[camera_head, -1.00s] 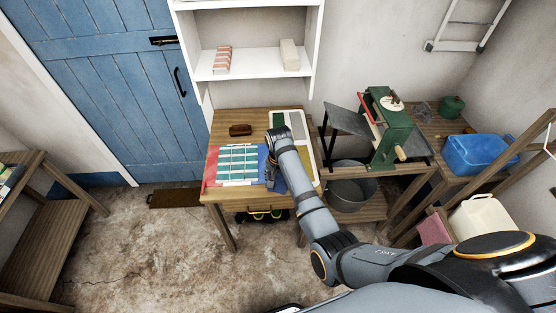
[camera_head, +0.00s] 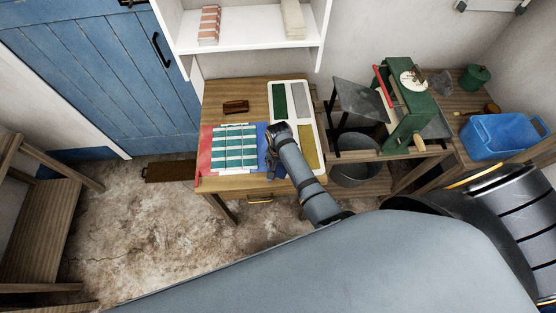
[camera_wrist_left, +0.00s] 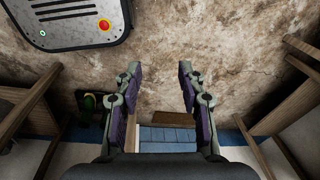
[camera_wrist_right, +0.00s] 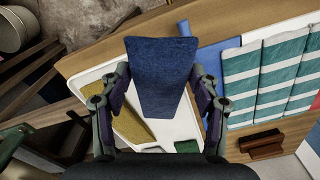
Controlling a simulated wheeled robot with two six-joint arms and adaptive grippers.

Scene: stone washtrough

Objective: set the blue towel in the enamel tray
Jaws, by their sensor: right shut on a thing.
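The dark blue towel (camera_wrist_right: 160,75) hangs flat between the fingers of my right gripper (camera_wrist_right: 160,88), which is shut on it. In the right wrist view it covers part of the white enamel tray (camera_wrist_right: 178,128). In the head view the tray (camera_head: 291,124) lies on the right of the wooden table, with green, grey and yellow cloths in separate places. My right gripper (camera_head: 272,160) is over the tray's left edge there, and my arm hides its near left part. Whether the towel touches the tray I cannot tell. My left gripper (camera_wrist_left: 160,88) is open and empty above the floor.
A green machine (camera_head: 402,110) stands right of the table, and a blue tub (camera_head: 502,135) stands farther right.

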